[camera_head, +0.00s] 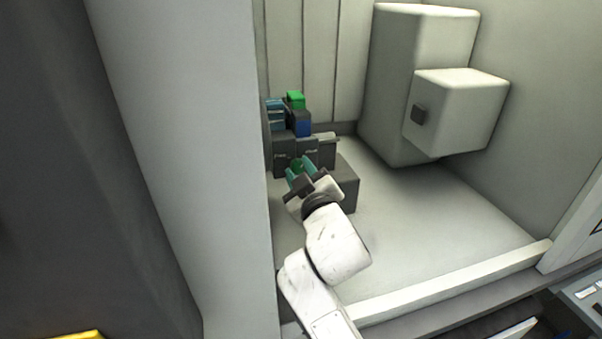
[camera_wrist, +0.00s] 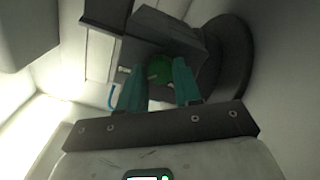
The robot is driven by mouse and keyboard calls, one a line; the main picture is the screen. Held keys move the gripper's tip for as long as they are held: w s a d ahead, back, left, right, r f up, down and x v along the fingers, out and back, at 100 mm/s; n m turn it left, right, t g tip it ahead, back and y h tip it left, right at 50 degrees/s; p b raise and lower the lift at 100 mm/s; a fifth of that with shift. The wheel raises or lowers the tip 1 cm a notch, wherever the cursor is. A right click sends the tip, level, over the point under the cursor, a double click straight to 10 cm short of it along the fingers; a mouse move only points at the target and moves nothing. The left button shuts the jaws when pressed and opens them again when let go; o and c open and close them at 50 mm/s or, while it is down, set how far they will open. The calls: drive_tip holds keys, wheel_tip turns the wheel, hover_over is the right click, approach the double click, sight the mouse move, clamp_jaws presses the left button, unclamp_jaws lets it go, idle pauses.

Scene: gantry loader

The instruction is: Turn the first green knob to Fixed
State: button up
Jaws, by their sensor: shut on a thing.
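A green knob (camera_wrist: 159,70) sits on the face of a dark grey block (camera_wrist: 185,40) in the wrist view. My gripper (camera_wrist: 158,82) has its two teal fingers on either side of this knob and is shut on it. In the head view the knob (camera_head: 298,163) shows as a small green patch between the teal fingers of my gripper (camera_head: 301,172). The fingers hide part of the knob. Its pointer and any lettering such as Fixed cannot be read.
Behind the gripper stand dark grey blocks (camera_head: 283,155) with blue parts (camera_head: 301,123) and a green-topped part (camera_head: 295,98). A white wall (camera_head: 175,150) is close on the left. A white box unit (camera_head: 460,110) hangs at the right.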

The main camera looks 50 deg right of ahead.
drive_tip(key=shift+f, duration=0.15)
drive_tip(key=o, duration=1)
drive_tip(key=shift+o, duration=0.2)
drive_tip(key=shift+s, duration=0.1)
drive_tip(key=b+v, duration=0.1)
drive_tip(key=v, duration=0.9)
drive_tip(key=shift+s+a+b, duration=0.25)
drive_tip(key=shift+a+b, duration=0.05)
drive_tip(key=shift+b, duration=0.05)
